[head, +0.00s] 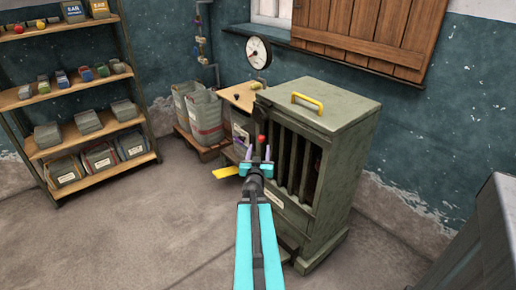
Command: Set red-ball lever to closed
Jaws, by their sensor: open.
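The red ball (262,138) of the lever shows just beyond my gripper, against the front of the grey-green cabinet (345,112). My gripper (259,154) is open, with its two purple fingers upright and apart. In the picture the ball sits just above and between the fingertips; I cannot tell whether they touch it. The lever's shaft and pivot are hidden behind my gripper, so its setting cannot be told. A yellow flat handle (226,172) sticks out to the left of my gripper.
A yellow grab handle (307,103) is on the cabinet top. A round gauge (258,53) stands behind it. A stocked shelf (88,140) is at far left. A grey metal body (480,235) fills the lower right. Floor at left is clear.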

